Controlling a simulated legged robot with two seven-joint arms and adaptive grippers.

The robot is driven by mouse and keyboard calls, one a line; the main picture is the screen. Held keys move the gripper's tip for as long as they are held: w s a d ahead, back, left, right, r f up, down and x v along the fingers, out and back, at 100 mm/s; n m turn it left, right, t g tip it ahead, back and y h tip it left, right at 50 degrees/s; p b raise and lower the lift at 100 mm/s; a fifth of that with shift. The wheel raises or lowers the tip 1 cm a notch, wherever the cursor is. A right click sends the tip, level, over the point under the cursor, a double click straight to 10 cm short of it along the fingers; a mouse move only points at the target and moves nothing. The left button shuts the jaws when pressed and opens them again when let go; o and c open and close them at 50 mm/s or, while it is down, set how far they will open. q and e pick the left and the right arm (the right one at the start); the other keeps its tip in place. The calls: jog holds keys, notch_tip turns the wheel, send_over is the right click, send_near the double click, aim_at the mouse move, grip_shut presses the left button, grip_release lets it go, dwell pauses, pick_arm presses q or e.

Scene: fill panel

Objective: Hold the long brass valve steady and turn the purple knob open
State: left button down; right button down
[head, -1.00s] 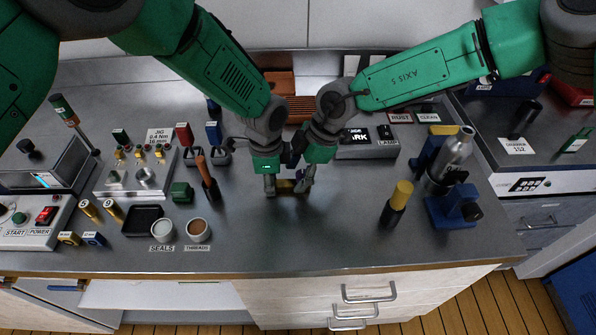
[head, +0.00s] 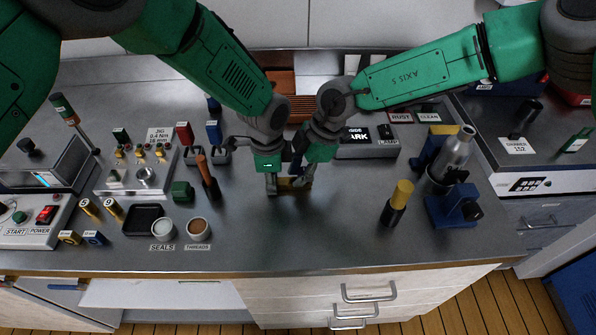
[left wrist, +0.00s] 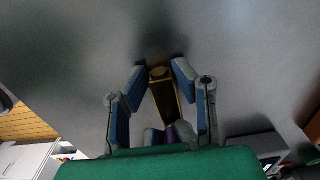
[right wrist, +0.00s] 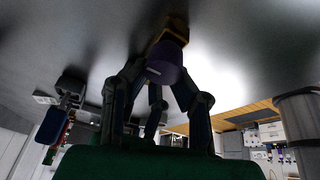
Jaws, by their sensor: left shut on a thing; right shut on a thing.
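The brass valve (head: 290,184) sits low over the bench between my two grippers, mostly covered by them in the head view. In the left wrist view its long brass body (left wrist: 163,93) lies between the fingers of my left gripper (left wrist: 158,72), which is shut on it. The purple knob (right wrist: 165,62) shows in the right wrist view at the near end of the brass body (right wrist: 174,27). My right gripper (right wrist: 156,86) is shut on the knob, with fingers on both sides of it. The knob also shows partly at the bottom of the left wrist view (left wrist: 185,131).
A bottle (head: 453,157) in a blue stand and a yellow-topped black tool (head: 398,203) stand to the right. A screwdriver (head: 207,178), a black tray (head: 143,219) and two cups stand to the left. The bench front is clear before my grippers.

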jog(key=shift+w+d+r, duration=0.1)
jog(key=shift+w+d, duration=0.15)
jog(key=shift+w, duration=0.05)
jog(key=shift+d, duration=0.3)
jog(key=shift+a+r, duration=0.1)
jog(key=shift+a, duration=0.25)
jog(key=c, duration=1.3)
grip_release()
jog(key=shift+o, duration=0.4)
jog(key=shift+s+d, duration=0.15)
jog(key=v, duration=1.1)
jog(key=shift+d+r, duration=0.25)
jog(key=shift+r, duration=0.1)
